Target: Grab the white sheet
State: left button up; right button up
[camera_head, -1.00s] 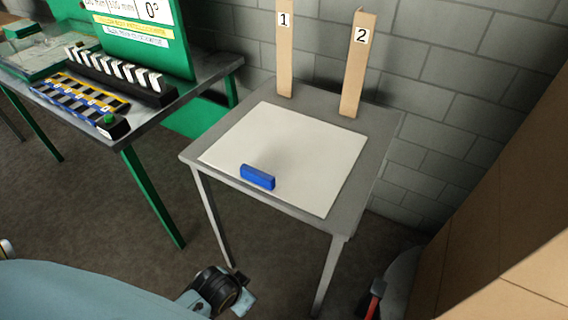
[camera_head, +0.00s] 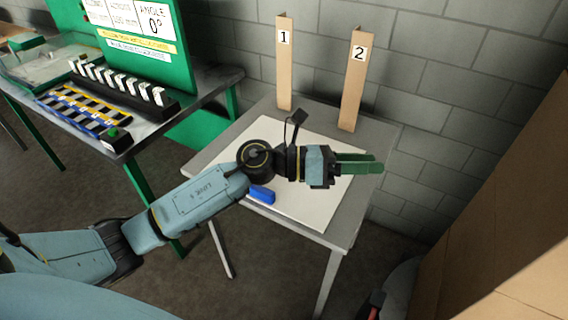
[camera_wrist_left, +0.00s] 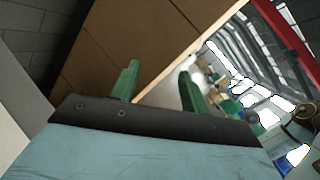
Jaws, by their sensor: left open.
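The white sheet (camera_head: 308,208) lies flat on a small grey table in the head view. A blue block (camera_head: 262,194) sits on its front edge, partly hidden by my arm. My left gripper (camera_head: 378,163) is above the sheet's right side and points right, with its green fingers apart and nothing between them. The arm hides the middle of the sheet. In the left wrist view the open fingers (camera_wrist_left: 158,84) show with no sheet between them. My right gripper is not in view.
Two wooden posts, labelled 1 (camera_head: 284,70) and 2 (camera_head: 352,85), stand at the table's back edge against a grey block wall (camera_head: 450,90). A green machine bench (camera_head: 200,85) stands left. A large brown box-like surface (camera_head: 510,210) is at the right.

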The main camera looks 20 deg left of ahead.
pick_arm(q)
notch_tip(320, 180, down, 5)
jog(key=a+m+g+y, duration=0.3)
jog(key=m+g+y, duration=0.2)
jog(key=m, duration=0.2)
jog(key=m+g+y, duration=0.2)
jog(key=m+y, duration=0.2)
jog(key=y, duration=0.8)
send_over(257, 187)
jog(key=f, duration=0.5)
jog(key=f+p, duration=0.1)
jog(key=f, duration=0.2)
jog(key=shift+w+a+f, duration=0.15)
jog(key=shift+w+f, duration=0.05)
jog(key=shift+w, duration=0.05)
jog(key=shift+f+m, duration=0.3)
jog(key=shift+f, duration=0.2)
notch_tip(257, 187, down, 4)
jog(key=shift+s+r+p, duration=0.15)
jog(key=shift+r+p, duration=0.05)
jog(key=shift+p, duration=0.1)
jog(key=shift+f, duration=0.6)
grip_shut()
